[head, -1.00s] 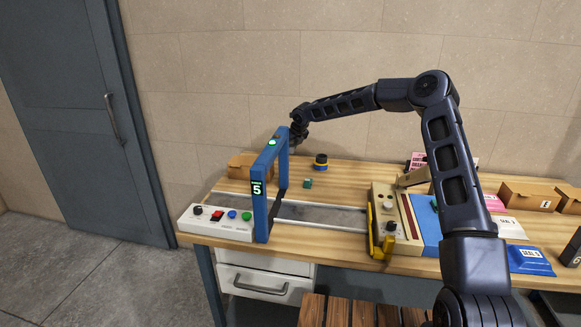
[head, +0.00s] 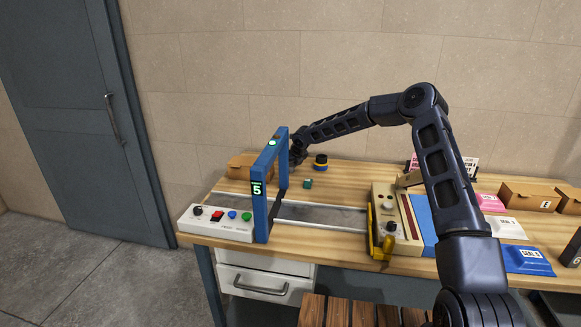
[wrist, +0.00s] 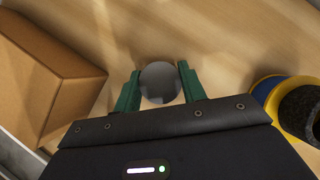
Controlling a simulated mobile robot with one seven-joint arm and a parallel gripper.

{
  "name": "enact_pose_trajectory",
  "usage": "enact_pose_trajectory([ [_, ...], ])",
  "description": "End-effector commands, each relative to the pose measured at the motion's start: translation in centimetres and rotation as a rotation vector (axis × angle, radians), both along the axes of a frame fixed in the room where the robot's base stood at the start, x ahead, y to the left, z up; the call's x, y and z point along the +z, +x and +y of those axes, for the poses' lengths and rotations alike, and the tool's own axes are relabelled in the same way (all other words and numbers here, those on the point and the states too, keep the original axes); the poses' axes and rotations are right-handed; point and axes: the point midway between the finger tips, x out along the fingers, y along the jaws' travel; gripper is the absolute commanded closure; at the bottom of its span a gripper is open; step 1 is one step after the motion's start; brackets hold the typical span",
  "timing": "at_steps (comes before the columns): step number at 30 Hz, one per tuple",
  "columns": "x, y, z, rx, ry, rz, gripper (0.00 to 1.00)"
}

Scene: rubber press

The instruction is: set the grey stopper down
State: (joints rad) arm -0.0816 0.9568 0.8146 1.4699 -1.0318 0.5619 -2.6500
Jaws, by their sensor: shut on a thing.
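The grey stopper (wrist: 160,83) shows in the wrist view as a round dark grey disc between the two green fingertips of my gripper (wrist: 159,88). My gripper is shut on it, over the wooden bench top. I cannot tell whether its underside touches the wood. In the head view my gripper (head: 297,152) is at the back of the bench, partly behind the blue frame, and the stopper is hidden there.
A cardboard box (wrist: 45,75) is left of my gripper and a blue-yellow round thing with a black top (wrist: 290,100) is right. A blue frame (head: 262,195) stands in front. A small green block (head: 308,183) lies nearby. Bare wood lies beyond the fingertips.

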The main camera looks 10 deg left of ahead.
Motion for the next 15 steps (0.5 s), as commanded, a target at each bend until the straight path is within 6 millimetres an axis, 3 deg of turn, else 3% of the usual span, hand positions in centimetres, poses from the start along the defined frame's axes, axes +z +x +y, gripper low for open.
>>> enact_pose_trajectory([
  [6,-0.29,0.0,-0.01,0.0,-0.001,0.001,0.81],
  [7,-0.29,0.0,-0.01,0.0,0.0,0.0,0.55],
  [9,-0.27,0.01,-0.02,-0.001,0.0,0.001,0.41],
  [10,-0.27,0.01,-0.02,-0.001,0.0,0.001,0.37],
  [15,-0.27,0.01,-0.02,-0.001,0.0,0.001,0.37],
])
